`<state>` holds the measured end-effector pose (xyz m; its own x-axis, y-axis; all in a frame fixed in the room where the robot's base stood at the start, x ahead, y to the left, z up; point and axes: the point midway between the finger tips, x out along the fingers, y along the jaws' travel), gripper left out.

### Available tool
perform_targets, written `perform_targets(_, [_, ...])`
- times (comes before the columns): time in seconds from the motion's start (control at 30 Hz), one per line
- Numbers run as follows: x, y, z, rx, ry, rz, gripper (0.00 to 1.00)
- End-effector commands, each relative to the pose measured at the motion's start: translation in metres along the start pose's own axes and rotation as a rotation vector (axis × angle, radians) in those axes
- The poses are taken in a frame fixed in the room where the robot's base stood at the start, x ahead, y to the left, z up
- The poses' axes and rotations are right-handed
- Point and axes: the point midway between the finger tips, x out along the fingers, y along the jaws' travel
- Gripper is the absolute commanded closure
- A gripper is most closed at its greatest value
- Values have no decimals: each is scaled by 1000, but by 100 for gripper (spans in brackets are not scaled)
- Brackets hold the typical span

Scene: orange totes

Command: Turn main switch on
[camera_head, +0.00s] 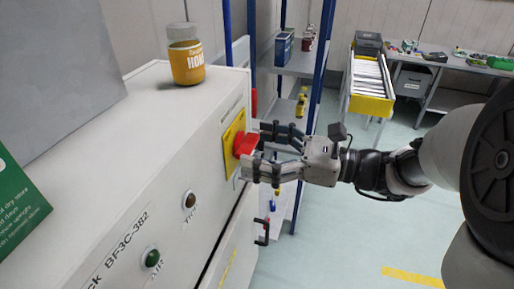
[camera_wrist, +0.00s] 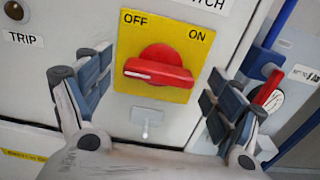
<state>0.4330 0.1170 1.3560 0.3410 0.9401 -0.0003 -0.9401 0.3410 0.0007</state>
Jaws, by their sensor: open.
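The main switch is a red rotary knob (camera_wrist: 158,66) on a yellow plate (camera_wrist: 185,32) with OFF at upper left and ON at upper right. Its handle lies nearly level, with a white mark toward the left end. In the head view the red knob (camera_head: 245,145) is on the side of the white cabinet (camera_head: 160,120). My gripper (camera_head: 258,150) is open in front of it. In the wrist view my gripper (camera_wrist: 155,85) has one finger to each side of the plate, apart from the knob. Whether the fingertips reach past the handle cannot be told.
A honey jar (camera_head: 187,60) stands on the cabinet top. A green lamp (camera_head: 152,259) and a TRIP lamp (camera_head: 190,200) are on the cabinet front. A blue-framed shelf (camera_head: 318,70) stands close behind my gripper. Open floor (camera_head: 350,235) lies to the right.

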Motion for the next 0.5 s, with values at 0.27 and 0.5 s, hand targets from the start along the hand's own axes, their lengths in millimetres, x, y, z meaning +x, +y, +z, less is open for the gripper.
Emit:
perform_targets(0.27, [7, 0, 0, -1, 0, -1, 15])
perform_targets(0.5, [7, 0, 0, -1, 0, -1, 24])
